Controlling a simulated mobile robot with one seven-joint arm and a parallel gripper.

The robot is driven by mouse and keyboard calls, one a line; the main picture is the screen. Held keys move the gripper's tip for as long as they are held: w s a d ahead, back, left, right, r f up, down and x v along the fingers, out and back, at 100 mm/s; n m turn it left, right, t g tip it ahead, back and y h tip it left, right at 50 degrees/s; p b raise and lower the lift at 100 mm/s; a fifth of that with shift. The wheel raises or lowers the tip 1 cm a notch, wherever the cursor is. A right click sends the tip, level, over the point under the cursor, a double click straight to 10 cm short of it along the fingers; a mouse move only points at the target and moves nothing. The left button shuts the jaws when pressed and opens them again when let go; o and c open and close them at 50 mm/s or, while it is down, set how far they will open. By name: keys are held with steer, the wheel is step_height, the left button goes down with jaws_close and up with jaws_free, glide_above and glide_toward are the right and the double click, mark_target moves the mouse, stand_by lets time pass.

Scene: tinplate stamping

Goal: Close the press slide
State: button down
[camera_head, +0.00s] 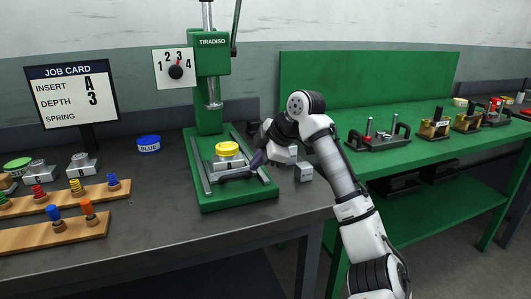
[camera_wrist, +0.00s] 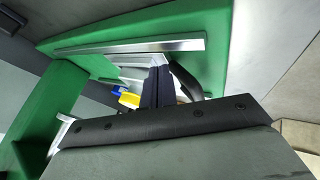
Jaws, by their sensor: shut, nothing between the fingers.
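The green press (camera_head: 209,120) stands on the dark bench. Its slide (camera_head: 214,171) lies on the green base between two grey rails and carries a metal insert marked A with a yellow piece (camera_head: 227,149) on top. The slide sits toward the front of the column. My gripper (camera_head: 257,161) is shut and empty, low at the slide's front right, close to its dark front bar; I cannot tell whether they touch. In the wrist view, the closed fingers (camera_wrist: 156,86) point at the slide area beside a black curved handle (camera_wrist: 185,80), with the yellow piece (camera_wrist: 128,98) partly hidden behind them.
A dial plate (camera_head: 175,69) numbered 1 to 4 is on the press's left. The job card (camera_head: 72,94) reads insert A, depth 3. Springs on wooden racks (camera_head: 62,199) and other inserts (camera_head: 82,166) lie left. A grey block (camera_head: 304,171) stands right of my gripper.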

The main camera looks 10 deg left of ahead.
steer(key=shift+a+f, duration=0.25)
steer(key=shift+f, duration=0.05)
steer(key=shift+w, duration=0.1)
